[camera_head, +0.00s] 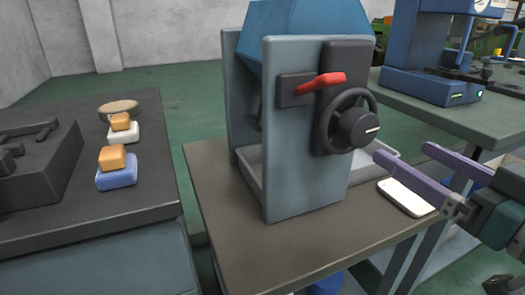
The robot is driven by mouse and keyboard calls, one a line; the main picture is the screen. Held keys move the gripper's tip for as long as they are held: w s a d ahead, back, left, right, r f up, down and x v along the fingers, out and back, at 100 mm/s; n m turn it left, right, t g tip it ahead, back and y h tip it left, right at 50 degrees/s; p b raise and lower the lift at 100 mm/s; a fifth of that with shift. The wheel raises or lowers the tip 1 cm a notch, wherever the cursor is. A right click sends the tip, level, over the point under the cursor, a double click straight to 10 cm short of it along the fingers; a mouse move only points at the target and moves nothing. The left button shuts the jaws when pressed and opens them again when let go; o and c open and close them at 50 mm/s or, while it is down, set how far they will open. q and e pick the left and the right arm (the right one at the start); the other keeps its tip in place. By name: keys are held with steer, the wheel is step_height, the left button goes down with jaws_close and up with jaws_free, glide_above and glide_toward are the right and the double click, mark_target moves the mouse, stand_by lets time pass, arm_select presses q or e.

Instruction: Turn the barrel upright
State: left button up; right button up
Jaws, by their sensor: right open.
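The barrel (318,28) is a blue faceted body at the top of the machine, held between two grey upright plates (292,190). The top of the picture cuts it off and the front plate hides its lower part. A black handwheel (356,127) and a red lever handle (321,83) are on the front plate. My right gripper (404,152) is at the right, with its two purple fingers apart and empty. Its tips are to the right of the handwheel and not touching it. My left gripper is out of view.
A pale tray (248,172) sits under the barrel on the brown table (230,235). A white flat device (406,197) lies below my right fingers. A left bench holds sponge-like blocks (116,178) and a dark block (35,170). A blue machine (425,55) stands behind right.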

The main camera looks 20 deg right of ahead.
mark_target(366, 132)
steer(key=w, duration=0.3)
steer(key=w+b, duration=0.1)
steer(key=w, duration=0.6)
steer(key=shift+a+f, duration=0.2)
steer(key=shift+a, duration=0.2)
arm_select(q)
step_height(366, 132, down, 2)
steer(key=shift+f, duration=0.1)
arm_select(e)
steer(key=c, duration=1.3)
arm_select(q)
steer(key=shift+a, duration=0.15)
